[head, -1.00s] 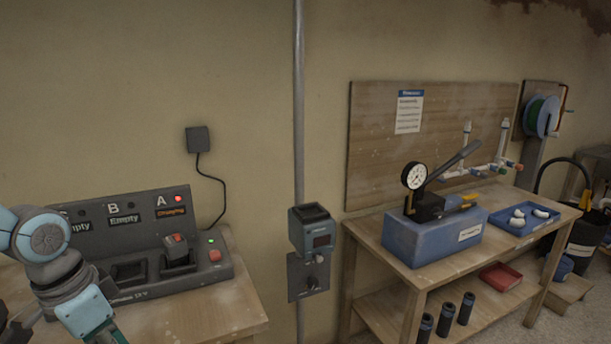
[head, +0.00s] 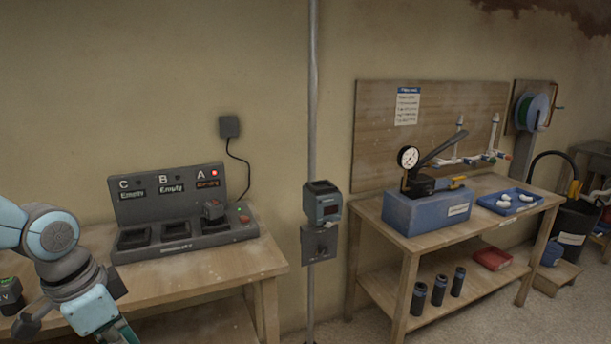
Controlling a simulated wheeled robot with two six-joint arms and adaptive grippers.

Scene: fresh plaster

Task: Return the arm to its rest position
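My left arm comes in at the lower left of the head view, with its light-blue and grey wrist links in front of the left wooden table (head: 228,270). Its gripper is cut off by the bottom edge, so its fingers do not show. My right arm and gripper are not in view. The arm is apart from the charging station (head: 183,241), which stands on that table with bays C, B and A. A battery (head: 214,210) sits in bay A under a red light. Bays C and B read Empty.
A battery-like block (head: 10,296) lies at the left edge, partly cut off. A grey pipe (head: 313,120) carries a dark device (head: 323,205) on the wall. At right, a workbench (head: 420,240) holds a blue pump box (head: 427,208) and a blue tray (head: 510,202). Floor shows between the tables.

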